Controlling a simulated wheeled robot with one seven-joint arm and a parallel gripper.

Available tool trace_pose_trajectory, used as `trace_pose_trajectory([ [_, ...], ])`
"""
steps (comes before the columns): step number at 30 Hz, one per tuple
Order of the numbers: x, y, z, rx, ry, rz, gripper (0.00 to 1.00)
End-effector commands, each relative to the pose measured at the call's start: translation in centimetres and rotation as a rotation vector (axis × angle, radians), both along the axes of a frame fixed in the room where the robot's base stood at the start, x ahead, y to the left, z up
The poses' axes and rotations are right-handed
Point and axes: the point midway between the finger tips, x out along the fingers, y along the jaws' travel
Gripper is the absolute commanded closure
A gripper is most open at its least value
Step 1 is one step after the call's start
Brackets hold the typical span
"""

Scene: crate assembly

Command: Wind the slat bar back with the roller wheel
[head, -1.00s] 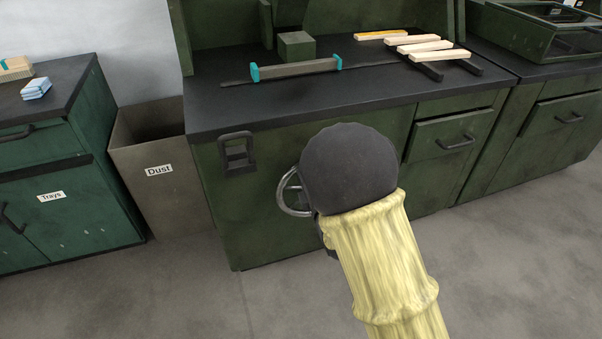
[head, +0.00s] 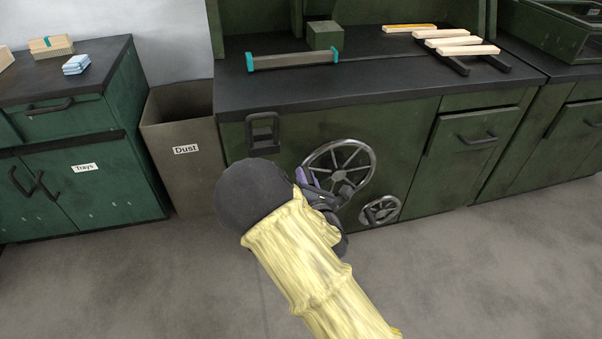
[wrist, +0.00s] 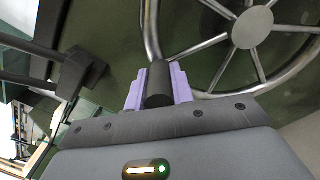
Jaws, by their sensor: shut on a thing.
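The slat bar (head: 293,60), a grey bar with teal ends, lies across a slot on the black worktop. A large grey spoked wheel (head: 339,167) is on the green cabinet front below, its lower part covered by my arm; it also shows in the wrist view (wrist: 250,27). A smaller spoked wheel (head: 380,210) sits lower right; I cannot tell from labels which is the roller wheel. My gripper (head: 305,178) is at the large wheel's left side. In the wrist view its purple fingers (wrist: 159,88) are shut on a dark cylindrical handle (wrist: 158,80) beside the rim.
A green block (head: 325,36) stands behind the bar. Several pale slats (head: 453,42) lie on dark rails at the right of the worktop. A dust bin (head: 184,160) stands left of the cabinet. A dark latch-like handle (head: 263,132) juts out above my arm.

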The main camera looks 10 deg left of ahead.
Motion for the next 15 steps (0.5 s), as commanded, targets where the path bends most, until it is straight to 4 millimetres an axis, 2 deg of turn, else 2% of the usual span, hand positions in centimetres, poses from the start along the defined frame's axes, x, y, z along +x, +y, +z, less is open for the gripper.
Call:
trace_pose_trajectory([
  [15, -0.08, -0.02, -0.98, -0.07, -0.03, -0.005, 1.0],
])
